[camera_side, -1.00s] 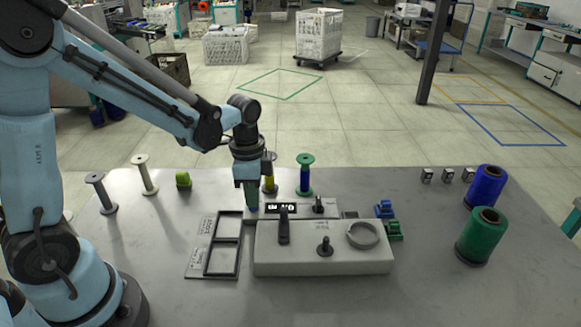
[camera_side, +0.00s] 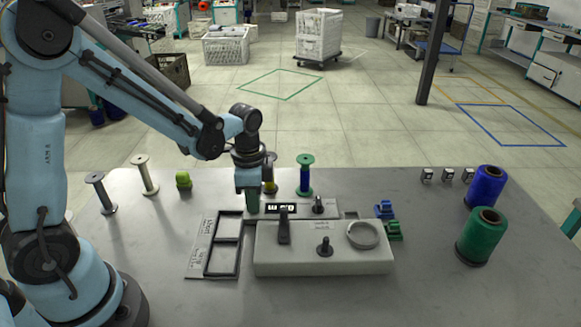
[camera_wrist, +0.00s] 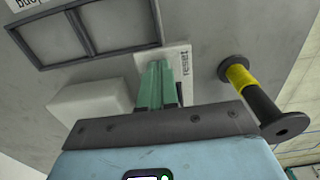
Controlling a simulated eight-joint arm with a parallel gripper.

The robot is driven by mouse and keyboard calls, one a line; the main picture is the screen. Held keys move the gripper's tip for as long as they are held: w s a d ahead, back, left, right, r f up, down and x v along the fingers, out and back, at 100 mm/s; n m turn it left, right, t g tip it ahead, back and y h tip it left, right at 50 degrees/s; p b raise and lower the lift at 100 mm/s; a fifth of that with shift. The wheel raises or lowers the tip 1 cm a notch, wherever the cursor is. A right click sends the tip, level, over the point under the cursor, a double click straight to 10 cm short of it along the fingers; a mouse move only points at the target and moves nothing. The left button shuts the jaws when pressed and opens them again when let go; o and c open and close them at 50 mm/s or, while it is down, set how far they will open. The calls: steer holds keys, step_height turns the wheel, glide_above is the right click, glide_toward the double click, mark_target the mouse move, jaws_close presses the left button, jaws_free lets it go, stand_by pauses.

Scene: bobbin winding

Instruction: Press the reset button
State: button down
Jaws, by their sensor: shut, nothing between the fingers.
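The reset plate (camera_wrist: 185,75), a pale panel with the word "reset", lies under my fingertips in the wrist view. The button itself is hidden behind my gripper. My gripper (camera_wrist: 158,85) has green fingers that are shut and empty, pointing down over the plate. In the side view my gripper (camera_side: 253,207) stands at the left end of the panel behind the winder, left of the lit display (camera_side: 281,208). I cannot tell whether the tips touch the button.
The winder box (camera_side: 325,262) with levers stands in front. A two-compartment tray (camera_side: 207,258) lies to the left. A yellow-banded bobbin (camera_wrist: 238,76) and a blue-wound bobbin (camera_side: 305,178) stand close by. Green (camera_side: 478,240) and blue (camera_side: 486,188) spools are at the right.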

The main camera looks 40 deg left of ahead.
step_height(320, 180, up, 14)
stand_by(0.7)
stand_by(0.6)
steer(key=s+d+f+n+t, duration=0.1)
steer(key=s+f+n+t, duration=0.1)
steer(key=s+n+t, duration=0.4)
steer(key=n+t, duration=0.1)
steer(key=n, duration=0.2)
steer(key=shift+s+d, duration=0.15)
steer(key=shift+d, duration=0.15)
